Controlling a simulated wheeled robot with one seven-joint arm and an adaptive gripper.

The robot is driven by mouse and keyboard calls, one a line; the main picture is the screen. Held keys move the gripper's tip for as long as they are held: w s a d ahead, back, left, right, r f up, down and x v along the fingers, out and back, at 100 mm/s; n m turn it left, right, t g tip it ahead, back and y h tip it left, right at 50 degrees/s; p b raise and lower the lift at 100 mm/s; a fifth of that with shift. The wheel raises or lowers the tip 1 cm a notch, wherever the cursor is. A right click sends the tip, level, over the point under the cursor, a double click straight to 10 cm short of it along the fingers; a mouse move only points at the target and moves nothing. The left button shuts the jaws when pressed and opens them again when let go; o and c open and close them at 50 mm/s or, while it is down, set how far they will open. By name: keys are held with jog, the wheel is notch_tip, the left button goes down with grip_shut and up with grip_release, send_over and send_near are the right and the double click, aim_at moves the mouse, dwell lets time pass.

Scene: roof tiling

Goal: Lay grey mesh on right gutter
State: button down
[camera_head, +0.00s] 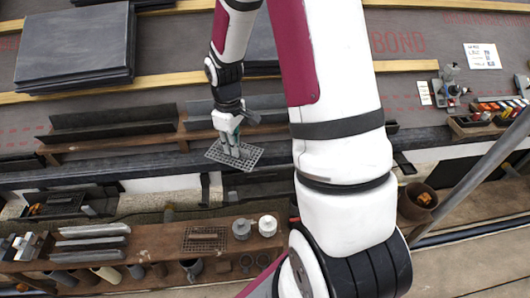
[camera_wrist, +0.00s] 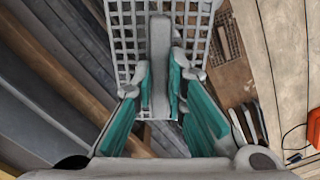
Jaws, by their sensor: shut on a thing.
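My gripper (camera_head: 231,143) is shut on the grey mesh (camera_head: 246,156), a flat rectangular grid with a raised grey bar. In the wrist view, the teal-padded fingers of my gripper (camera_wrist: 160,88) close on the bar from both sides, and the mesh (camera_wrist: 125,38) extends beyond them. In the head view the mesh hangs in the air, tilted, over the front edge of the roof. The right gutter (camera_head: 199,107), a dark trough, runs along the eave just behind my gripper; my arm hides much of it. The left gutter (camera_head: 110,128) lies to its left.
Slates (camera_head: 75,45) are piled at upper left. A tool caddy (camera_head: 478,125) and a grey pole (camera_head: 470,180) stand at right.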

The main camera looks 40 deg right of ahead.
aim_at(249, 147)
jog(key=d+f+n+p, duration=0.1)
jog(key=d+f, duration=0.1)
jog(key=d+f+n+p, duration=0.1)
jog(key=d+f, duration=0.1)
jog(key=d, duration=0.1)
jog(key=shift+s+d, duration=0.1)
jog(key=shift+s, duration=0.05)
jog(key=shift+s+d+f+n+b, duration=0.2)
jog(key=shift+d+f+n+b, duration=0.7)
jog(key=shift+f, duration=2.2)
jog(key=shift+s+d+f+n+b, duration=0.2)
jog(key=shift+d+f+n+b, duration=0.65)
jog(key=shift+f, duration=2.2)
jog(key=shift+s+d+f+n+b, duration=0.2)
jog(key=shift+d+f+n+b, duration=0.65)
jog(key=shift+f, duration=2.25)
jog(key=shift+a+m, duration=0.2)
jog(key=shift+m, duration=0.2)
jog(key=c, duration=1.1)
grip_release()
jog(key=shift+r, duration=0.1)
